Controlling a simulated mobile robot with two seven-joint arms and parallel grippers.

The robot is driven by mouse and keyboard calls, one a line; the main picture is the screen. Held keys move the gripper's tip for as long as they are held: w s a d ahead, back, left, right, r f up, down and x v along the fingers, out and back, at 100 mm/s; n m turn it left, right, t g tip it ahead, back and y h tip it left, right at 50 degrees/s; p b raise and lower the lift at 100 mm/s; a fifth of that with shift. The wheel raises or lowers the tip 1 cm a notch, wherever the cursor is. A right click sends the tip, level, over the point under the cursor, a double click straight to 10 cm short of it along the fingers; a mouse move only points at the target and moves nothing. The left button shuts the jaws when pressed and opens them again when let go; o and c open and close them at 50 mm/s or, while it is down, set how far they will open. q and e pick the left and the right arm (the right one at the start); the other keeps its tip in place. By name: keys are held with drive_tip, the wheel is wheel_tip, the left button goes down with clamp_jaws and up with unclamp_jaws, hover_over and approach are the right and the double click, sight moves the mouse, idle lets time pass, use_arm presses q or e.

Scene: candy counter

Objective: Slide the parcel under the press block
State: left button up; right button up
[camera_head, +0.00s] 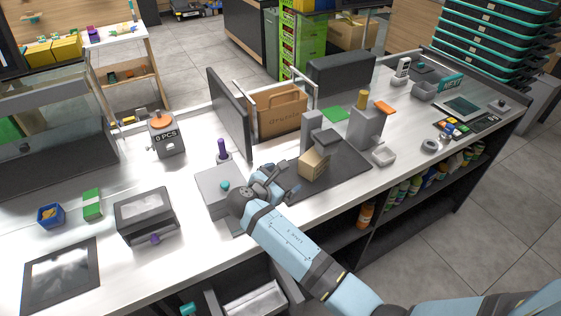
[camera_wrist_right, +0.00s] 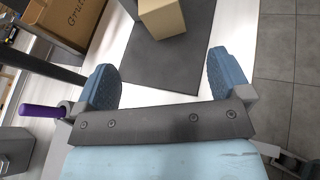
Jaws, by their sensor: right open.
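The parcel, a tan box (camera_head: 314,163), sits on a dark mat (camera_head: 340,178) on the counter. It also shows at the top of the right wrist view (camera_wrist_right: 162,18). Just behind it stands a grey press with an upright post (camera_head: 312,128) and a larger grey body (camera_head: 366,130) topped by a brass knob. A dark block (camera_head: 326,138) shows beside the parcel's far side; I cannot tell if they touch. My right gripper (camera_head: 285,184) is open and empty, left of the parcel and apart from it. Its two blue fingers (camera_wrist_right: 166,80) are spread wide.
A grey box with a purple-handled lever (camera_head: 222,150) stands left of my right gripper. The mat's front is clear.

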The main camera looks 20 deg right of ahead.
sight(306, 166)
use_arm(q)
drive_tip(key=shift+w+d+r, duration=0.15)
drive_tip(key=shift+w+r, duration=0.05)
drive_tip(key=shift+r, duration=0.1)
use_arm(e)
drive_tip(key=shift+w+a+r+n+g, duration=0.15)
drive_tip(key=shift+r+n+g, duration=0.1)
drive_tip(key=shift+n, duration=0.2)
drive_tip(key=shift+w+d+r+n+g, duration=0.1)
drive_tip(key=shift+r+n+g, duration=0.15)
drive_tip(key=shift+n, duration=0.2)
drive_tip(key=p+x, duration=0.1)
drive_tip(key=x, duration=1.1)
drive_tip(key=shift+w+f+p, duration=0.15)
drive_tip(key=shift+w+p, duration=0.05)
drive_tip(key=shift+p, duration=0.2)
use_arm(q)
drive_tip(key=shift+w+r, duration=0.15)
drive_tip(key=shift+r, duration=0.6)
use_arm(e)
drive_tip(key=shift+w+d+f, duration=0.25)
drive_tip(key=shift+d, duration=0.35)
drive_tip(key=shift+c, duration=0.3)
